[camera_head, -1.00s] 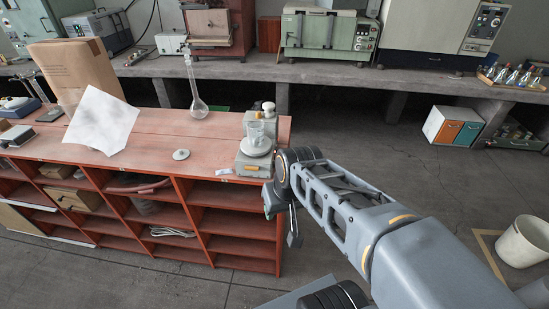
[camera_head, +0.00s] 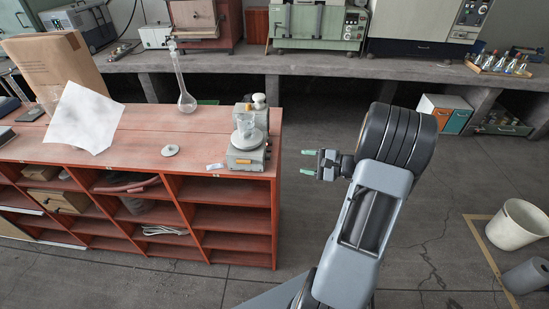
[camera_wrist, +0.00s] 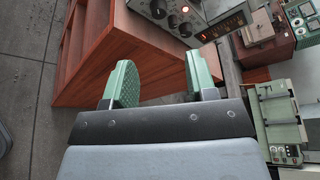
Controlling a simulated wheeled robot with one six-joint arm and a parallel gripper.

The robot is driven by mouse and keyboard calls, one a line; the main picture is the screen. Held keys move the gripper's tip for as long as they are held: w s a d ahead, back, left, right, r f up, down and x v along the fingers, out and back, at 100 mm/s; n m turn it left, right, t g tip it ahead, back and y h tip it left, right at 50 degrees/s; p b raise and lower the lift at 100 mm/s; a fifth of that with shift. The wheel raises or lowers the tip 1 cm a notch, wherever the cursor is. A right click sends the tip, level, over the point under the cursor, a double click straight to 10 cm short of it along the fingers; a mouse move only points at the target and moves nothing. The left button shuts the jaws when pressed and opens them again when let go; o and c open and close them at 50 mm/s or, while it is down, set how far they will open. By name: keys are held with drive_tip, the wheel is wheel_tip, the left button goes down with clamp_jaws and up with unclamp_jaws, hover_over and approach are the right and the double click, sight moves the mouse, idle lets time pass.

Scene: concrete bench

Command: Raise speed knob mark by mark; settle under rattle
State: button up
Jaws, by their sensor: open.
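The stirrer (camera_head: 246,155), a grey box with a round pale top plate, stands at the right end of the red wooden bench. My gripper (camera_head: 308,163) is open and empty, to the right of the bench end and apart from the stirrer. Its green fingers also show apart in the wrist view (camera_wrist: 159,60).
A round-bottomed flask (camera_head: 187,103), a grey lid-like disc (camera_head: 170,150) and a white sheet (camera_head: 85,118) are on the bench left of the stirrer. The bench's right edge lies between the stirrer and my gripper. A white bin (camera_head: 517,225) stands on the floor at right.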

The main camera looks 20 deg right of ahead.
sight(268, 157)
drive_tip(key=p+x, duration=0.1)
drive_tip(key=x, duration=1.1)
drive_tip(key=shift+c, duration=0.2)
drive_tip(key=c, duration=0.9)
drive_tip(key=shift+f, duration=0.15)
